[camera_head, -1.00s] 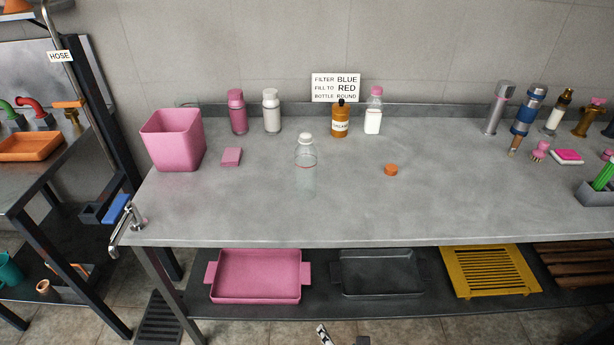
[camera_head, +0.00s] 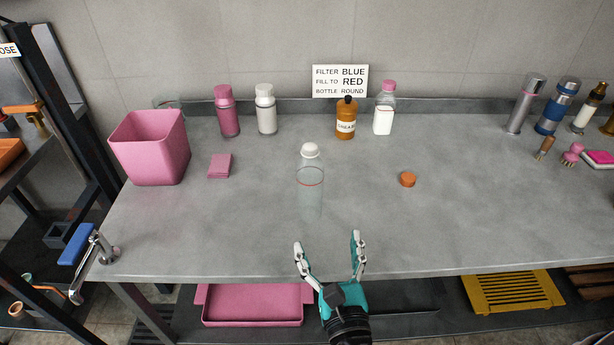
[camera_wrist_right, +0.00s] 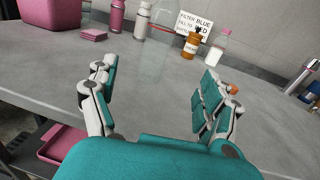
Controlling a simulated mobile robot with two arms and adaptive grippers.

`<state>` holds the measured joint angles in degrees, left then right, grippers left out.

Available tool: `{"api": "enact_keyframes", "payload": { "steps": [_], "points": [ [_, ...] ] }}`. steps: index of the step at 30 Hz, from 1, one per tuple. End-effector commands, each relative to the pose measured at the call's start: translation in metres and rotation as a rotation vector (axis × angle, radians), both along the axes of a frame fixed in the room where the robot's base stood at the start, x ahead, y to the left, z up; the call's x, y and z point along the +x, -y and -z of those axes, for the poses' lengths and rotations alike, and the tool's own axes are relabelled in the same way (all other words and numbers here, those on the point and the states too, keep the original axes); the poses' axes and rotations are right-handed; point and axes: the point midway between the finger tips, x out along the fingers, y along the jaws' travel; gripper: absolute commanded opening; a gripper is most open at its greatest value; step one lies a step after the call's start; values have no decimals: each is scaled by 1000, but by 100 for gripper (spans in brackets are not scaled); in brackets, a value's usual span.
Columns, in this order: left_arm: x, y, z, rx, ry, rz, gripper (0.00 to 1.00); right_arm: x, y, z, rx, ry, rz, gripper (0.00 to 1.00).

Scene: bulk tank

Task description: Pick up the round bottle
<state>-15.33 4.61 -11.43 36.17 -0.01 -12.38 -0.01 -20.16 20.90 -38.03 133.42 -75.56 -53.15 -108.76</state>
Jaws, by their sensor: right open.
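A clear, see-through round bottle with a white cap (camera_head: 310,190) stands upright on the grey worktop. It carries a thin red ring partway up. My right gripper (camera_head: 329,240) is open and empty at the front edge of the worktop, in front of the bottle and apart from it. In the right wrist view, the open fingers (camera_wrist_right: 152,95) frame the worktop, and the clear bottle (camera_wrist_right: 148,55) stands beyond them. A sign (camera_head: 340,81) at the back reads filter blue, fill to red, bottle round. My left gripper is not in view.
A pink bin (camera_head: 150,148) and pink sponge (camera_head: 220,166) are at left. Pink (camera_head: 228,112) and white (camera_head: 265,110) bottles, a brown bottle (camera_head: 346,120) and a pink-capped bottle (camera_head: 384,108) stand at the back. An orange cap (camera_head: 407,179) lies right of the clear bottle.

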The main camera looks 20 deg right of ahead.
Motion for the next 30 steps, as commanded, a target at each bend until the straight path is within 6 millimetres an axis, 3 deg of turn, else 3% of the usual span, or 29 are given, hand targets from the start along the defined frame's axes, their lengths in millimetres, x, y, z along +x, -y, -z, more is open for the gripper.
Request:
{"api": "enact_keyframes", "payload": {
  "steps": [6,10,15,23,30],
  "points": [
    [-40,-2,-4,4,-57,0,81,43,6,-3,-1,6,2,82],
    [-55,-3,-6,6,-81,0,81,72,11,-3,0,4,2,82],
    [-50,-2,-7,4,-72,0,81,102,15,-1,1,2,1,82],
    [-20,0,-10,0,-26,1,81,121,17,-1,3,1,1,82],
    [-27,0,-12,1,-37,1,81,156,18,-1,2,1,1,82]
  ]
}}
